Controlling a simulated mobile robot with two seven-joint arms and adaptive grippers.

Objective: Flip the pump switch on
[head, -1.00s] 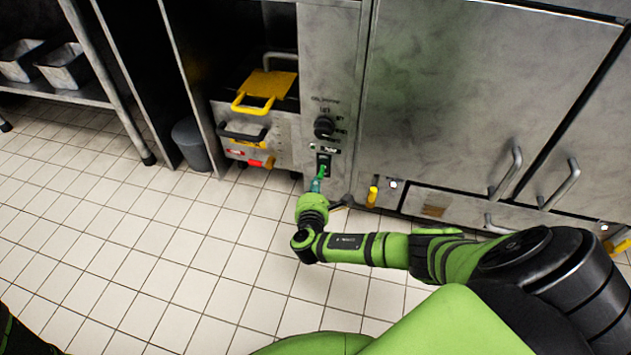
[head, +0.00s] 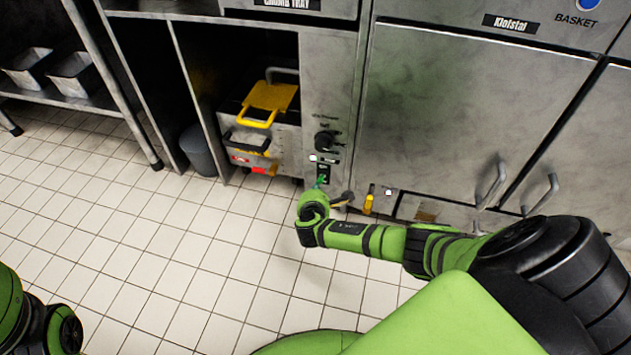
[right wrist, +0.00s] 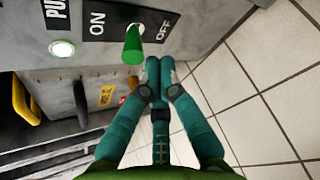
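The pump switch is a green lever (right wrist: 132,45) on a black plate, with ON on its left and OFF on its right in the right wrist view. Its lever (head: 321,180) is small in the head view. I cannot tell for sure which way it leans. A round light (right wrist: 61,48) beside the plate glows whitish green. My right gripper (right wrist: 160,62) has its teal fingertips together, with nothing between them. It is just beside the lever on the OFF side; I cannot tell if they touch. My left gripper is out of view.
A black knob (head: 325,140) sits above the switch. A yellow-handled tray (head: 268,100) and a bin (head: 197,150) are left of the panel. A yellow handle (head: 369,199) and cabinet handles (head: 541,193) are at right. The tiled floor (head: 170,270) is clear.

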